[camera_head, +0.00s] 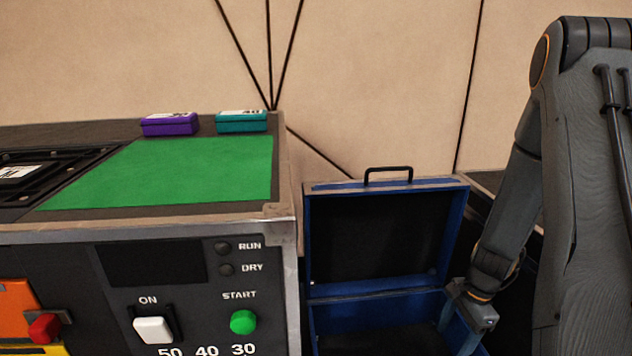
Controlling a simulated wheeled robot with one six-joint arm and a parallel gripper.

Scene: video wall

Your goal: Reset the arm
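My arm comes down at the right of the view, in grey links with orange rings. Its end, my gripper (466,322), points down at the right side of an open blue case (318,250). The gripper overlaps the case's right edge in the picture. I cannot tell whether it is inside the case or in front of it.
A machine with a green mat (165,172) stands at left. A purple box (170,124) and a teal box (242,122) sit at its back. Its front has a white ON switch (154,330), a green START button (243,322) and a red knob (44,328). A wall closes off the back.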

